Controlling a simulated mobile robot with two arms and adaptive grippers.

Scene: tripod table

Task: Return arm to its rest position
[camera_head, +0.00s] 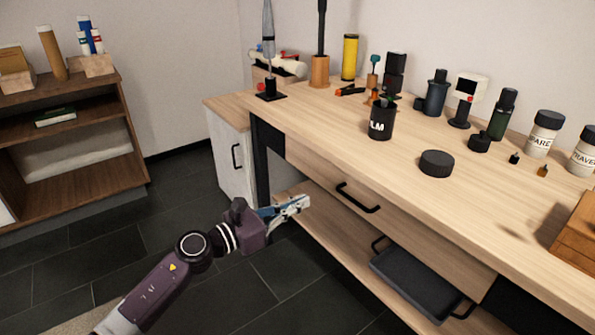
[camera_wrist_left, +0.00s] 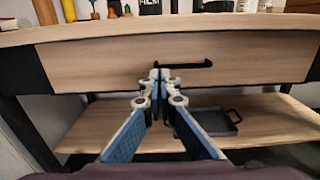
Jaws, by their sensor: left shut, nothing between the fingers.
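My left arm comes in from the bottom left in the head view. Its gripper (camera_head: 302,203) is over the dark floor in front of the wooden table (camera_head: 330,119). In the left wrist view the gripper's fingertips (camera_wrist_left: 160,75) are together with nothing between them. They point toward the table's drawer front and appear in front of its black handle (camera_wrist_left: 192,65); I cannot tell the exact gap. The handle also shows in the head view (camera_head: 358,198), right of the gripper. My right gripper is not in view.
A black tray (camera_head: 415,284) lies on the table's lower shelf (camera_head: 335,245). On the tabletop stand a black cup (camera_head: 381,122), a round black lid (camera_head: 436,163) and several bottles and jars along the wall. A brown shelf unit (camera_head: 75,187) stands at the left. Dark floor lies between.

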